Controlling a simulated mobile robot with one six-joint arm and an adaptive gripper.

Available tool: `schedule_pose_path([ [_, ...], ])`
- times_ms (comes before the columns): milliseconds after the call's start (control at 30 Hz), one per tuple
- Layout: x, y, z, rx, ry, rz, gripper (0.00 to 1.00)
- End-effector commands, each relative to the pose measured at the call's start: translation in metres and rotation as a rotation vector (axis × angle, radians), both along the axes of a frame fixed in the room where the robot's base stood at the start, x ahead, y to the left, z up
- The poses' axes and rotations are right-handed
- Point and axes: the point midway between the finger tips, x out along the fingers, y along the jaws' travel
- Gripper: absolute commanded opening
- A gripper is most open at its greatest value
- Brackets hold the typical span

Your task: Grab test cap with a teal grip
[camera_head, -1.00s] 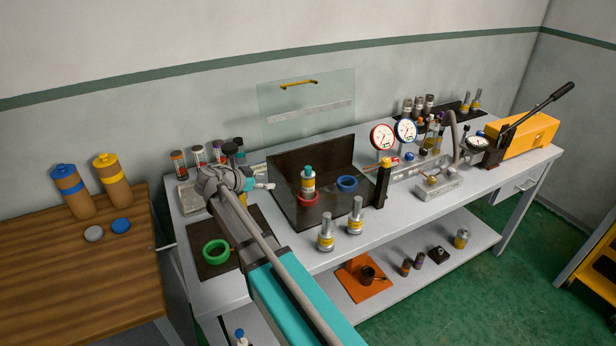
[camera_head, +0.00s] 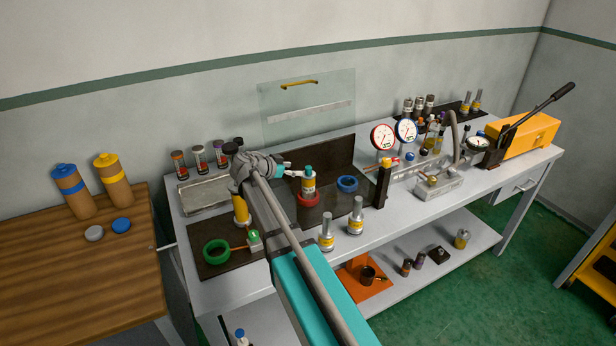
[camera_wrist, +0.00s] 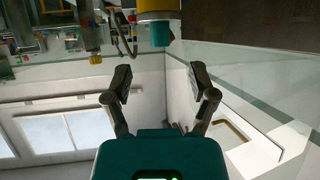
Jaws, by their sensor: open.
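The test cap with the teal grip (camera_head: 308,169) stands upright in a red ring (camera_head: 308,200) on the dark board, its body yellow and silver. In the wrist view, where the room appears upside down, its teal grip (camera_wrist: 161,34) hangs from the top edge beyond the fingertips, in line with the gap between them. My gripper (camera_head: 287,171) is open and empty, just left of the teal grip at about its height. The wrist view shows my gripper's two fingers (camera_wrist: 161,82) spread apart with nothing between them. I see no contact with the cap.
A blue ring (camera_head: 347,183) lies right of the cap, near a dark upright panel (camera_head: 330,152) behind. Two silver-and-yellow caps (camera_head: 326,232) (camera_head: 356,215) stand in front. A clear shield (camera_head: 300,112) with a yellow handle is at the back. A green ring (camera_head: 215,252) lies left.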

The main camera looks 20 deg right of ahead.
Motion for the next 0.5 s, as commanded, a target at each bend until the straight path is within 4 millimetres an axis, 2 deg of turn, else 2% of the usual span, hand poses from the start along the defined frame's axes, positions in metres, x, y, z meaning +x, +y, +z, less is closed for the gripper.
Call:
schedule_pose_path([
  [500,0.0015,-0.0071,-0.0001,0.000,0.000,-0.001,0.74],
])
